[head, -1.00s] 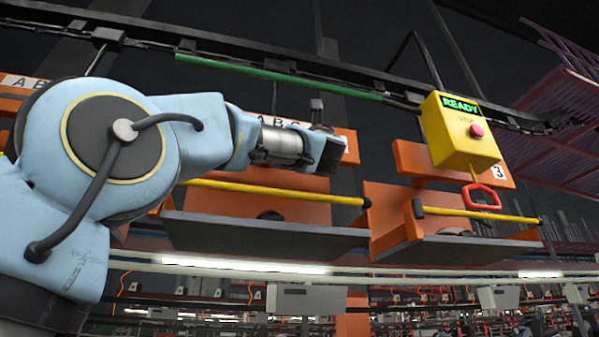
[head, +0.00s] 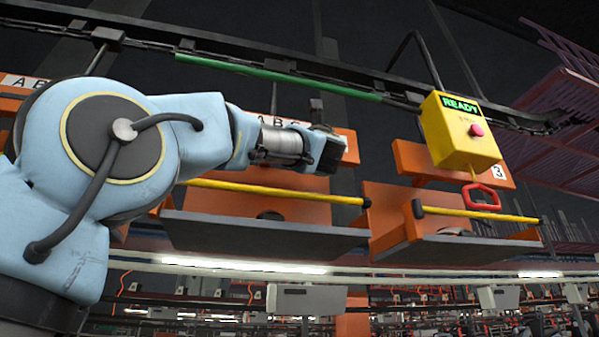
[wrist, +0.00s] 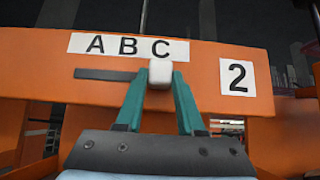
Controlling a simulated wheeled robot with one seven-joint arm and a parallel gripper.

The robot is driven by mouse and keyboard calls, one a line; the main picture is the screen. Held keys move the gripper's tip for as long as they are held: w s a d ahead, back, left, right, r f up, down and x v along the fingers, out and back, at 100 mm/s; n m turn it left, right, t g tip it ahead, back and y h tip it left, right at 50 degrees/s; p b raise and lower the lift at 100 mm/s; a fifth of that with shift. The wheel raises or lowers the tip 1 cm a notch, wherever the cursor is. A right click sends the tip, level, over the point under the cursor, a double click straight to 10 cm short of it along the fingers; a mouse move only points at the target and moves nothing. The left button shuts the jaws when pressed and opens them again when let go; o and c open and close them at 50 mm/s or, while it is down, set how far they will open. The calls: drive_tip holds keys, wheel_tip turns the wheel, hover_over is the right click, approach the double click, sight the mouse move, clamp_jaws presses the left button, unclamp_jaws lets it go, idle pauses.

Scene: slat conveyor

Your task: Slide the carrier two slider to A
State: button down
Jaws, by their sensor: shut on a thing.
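Carrier two is an orange panel with a white "2" label (wrist: 237,78) and a white "A B C" label (wrist: 128,47), seen close in the wrist view. A dark horizontal slot (wrist: 105,75) runs below the letters. The slider's pale knob (wrist: 160,72) sits at the slot's right end, below C. My gripper (wrist: 160,86) has its two teal fingers shut on the knob, one on each side. In the head view my gripper (head: 328,152) is in front of carrier two's orange panel (head: 351,145), its fingers not clearly visible.
A yellow box (head: 455,135) reading READY, with a pink button and a red handle (head: 481,196), hangs right of my gripper. Yellow bars (head: 280,190) and grey trays (head: 260,232) lie below. An overhead rail (head: 250,53) crosses above. Carrier three's panel (head: 420,165) stands at right.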

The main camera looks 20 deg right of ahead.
drive_tip(key=shift+a, duration=0.1)
idle(0.7)
drive_tip(key=w+a+b, duration=0.1)
drive_tip(key=a+b, duration=0.5)
drive_tip(key=a, duration=0.4)
drive_tip(key=shift+w, duration=0.2)
drive_tip(key=shift+a, duration=0.1)
drive_tip(key=c, duration=0.6)
unclamp_jaws()
drive_tip(key=shift+a, duration=0.1)
drive_tip(key=shift+o, duration=0.4)
drive_tip(key=shift+s+f, duration=0.1)
